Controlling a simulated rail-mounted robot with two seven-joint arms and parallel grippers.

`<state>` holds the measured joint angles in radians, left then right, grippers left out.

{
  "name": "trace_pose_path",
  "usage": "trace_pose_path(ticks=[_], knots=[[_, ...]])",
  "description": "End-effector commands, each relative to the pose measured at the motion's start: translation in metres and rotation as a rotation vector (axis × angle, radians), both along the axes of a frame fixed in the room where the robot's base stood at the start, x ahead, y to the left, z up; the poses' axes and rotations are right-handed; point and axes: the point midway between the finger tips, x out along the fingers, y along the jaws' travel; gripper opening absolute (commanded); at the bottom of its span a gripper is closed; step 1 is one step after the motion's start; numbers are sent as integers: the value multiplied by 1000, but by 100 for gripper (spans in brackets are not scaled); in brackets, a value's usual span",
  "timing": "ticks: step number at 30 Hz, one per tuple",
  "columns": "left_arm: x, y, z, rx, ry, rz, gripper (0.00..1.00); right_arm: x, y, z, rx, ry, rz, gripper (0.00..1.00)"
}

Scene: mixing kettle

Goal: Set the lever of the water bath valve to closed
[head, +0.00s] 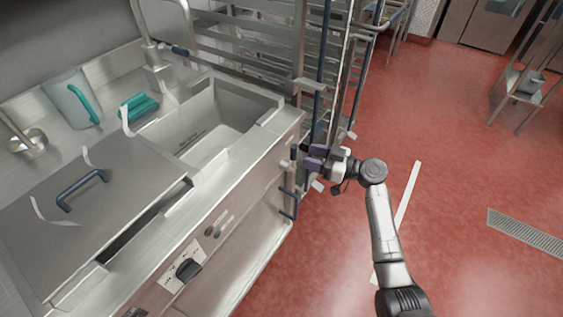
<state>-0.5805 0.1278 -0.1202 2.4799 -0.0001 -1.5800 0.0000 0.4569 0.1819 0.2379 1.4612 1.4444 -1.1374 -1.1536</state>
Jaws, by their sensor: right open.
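The water bath (90,225) is the steel unit on the left, with an open basin (215,130) at its right end. A short dark blue lever (294,154) stands roughly upright beside a small pale stub at the unit's front right corner; I take it for the valve lever. My right gripper (312,158) has purple fingers and is open. It is just to the right of the lever, at about its height in the picture. I cannot tell whether a finger touches the lever. My left gripper is out of view.
A lid with a blue handle (82,190) covers the bath's left part. A black knob (188,269) is on the front panel, and a blue bar handle (289,205) sits below the lever. A tall rack (255,40) stands close behind. Red floor (470,150) is open on the right.

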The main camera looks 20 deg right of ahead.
Motion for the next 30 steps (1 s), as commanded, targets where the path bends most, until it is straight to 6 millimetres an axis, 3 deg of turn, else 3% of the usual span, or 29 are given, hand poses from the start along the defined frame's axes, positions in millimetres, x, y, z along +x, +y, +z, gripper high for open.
trace_pose_path(ticks=[14, 30], knots=[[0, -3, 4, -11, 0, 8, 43, 38, 42, 1, 2, -1, 1, 47], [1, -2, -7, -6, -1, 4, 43, 39, 43, -1, 0, 0, 0, 47]])
